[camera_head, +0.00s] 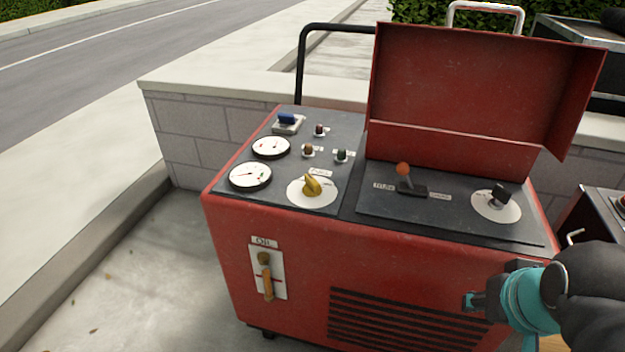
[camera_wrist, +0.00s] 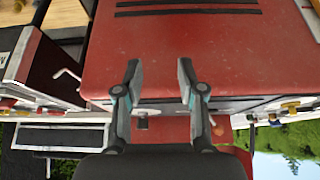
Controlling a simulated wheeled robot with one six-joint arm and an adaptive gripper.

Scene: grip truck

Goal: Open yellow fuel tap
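The yellow fuel tap (camera_head: 312,186) is a small yellow knob on a round white dial (camera_head: 303,199), on the dark top panel of the red machine (camera_head: 270,225). A label sits just behind it. My gripper (camera_head: 468,301) is in front of the machine's right side, low and well away from the tap. In the wrist view my gripper (camera_wrist: 159,80) has its two fingers apart with nothing between them, facing the red front. A small yellow part shows at the right edge of the wrist view; I cannot tell whether it is the tap.
Two gauges (camera_head: 250,175) and several small switches lie around the tap. An orange-tipped lever (camera_head: 403,170) and a black knob (camera_head: 501,194) are to the right, under a raised red lid (camera_head: 480,95). An oil gauge (camera_head: 266,272) is on the front. Open pavement lies left.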

